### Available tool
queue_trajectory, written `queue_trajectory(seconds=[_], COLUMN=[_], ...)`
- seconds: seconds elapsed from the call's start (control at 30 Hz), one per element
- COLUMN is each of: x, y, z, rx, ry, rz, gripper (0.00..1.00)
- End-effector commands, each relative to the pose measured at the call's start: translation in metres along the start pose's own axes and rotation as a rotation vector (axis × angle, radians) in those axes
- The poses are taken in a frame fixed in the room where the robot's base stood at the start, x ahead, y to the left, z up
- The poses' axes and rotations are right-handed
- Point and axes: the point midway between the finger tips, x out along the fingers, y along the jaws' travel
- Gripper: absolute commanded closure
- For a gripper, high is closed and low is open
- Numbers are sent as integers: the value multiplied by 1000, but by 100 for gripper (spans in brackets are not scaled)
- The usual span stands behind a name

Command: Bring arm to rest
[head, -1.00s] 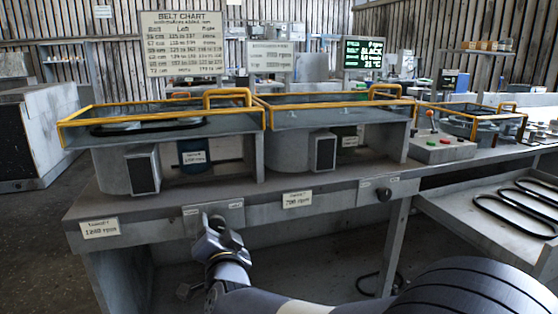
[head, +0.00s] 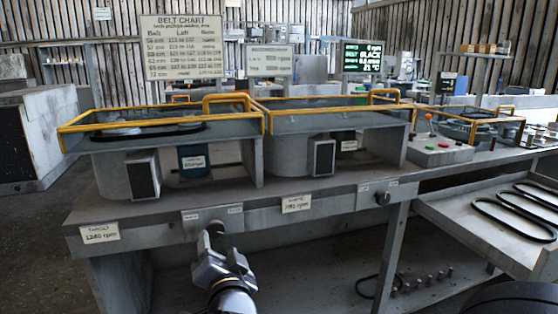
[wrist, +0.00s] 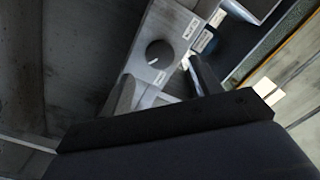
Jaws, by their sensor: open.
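My gripper (head: 215,238) is in front of the bench's front face, low at the middle left of the head view. Its jaws are open and nothing shows between them. In the wrist view the two fingers of my gripper (wrist: 160,92) reach toward a grey panel with a dark round knob (wrist: 159,54) that has a white pointer line. The fingers look apart from the knob. In the head view my gripper covers part of the left control panel (head: 232,222), and its knob is hidden there.
The grey bench (head: 150,212) carries two blower housings with yellow-railed guards (head: 165,117) (head: 330,102). A second knob (head: 383,198) is on the right panel. A tray with black belts (head: 510,215) stands at right.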

Motion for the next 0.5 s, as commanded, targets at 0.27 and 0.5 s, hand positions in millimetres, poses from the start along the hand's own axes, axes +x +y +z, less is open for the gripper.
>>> queue_trajectory(seconds=[0.27,0.5], x=[-50,4], y=[0,3], z=[0,1], rx=[1,0], ry=[0,3], rz=[0,3], gripper=[40,40])
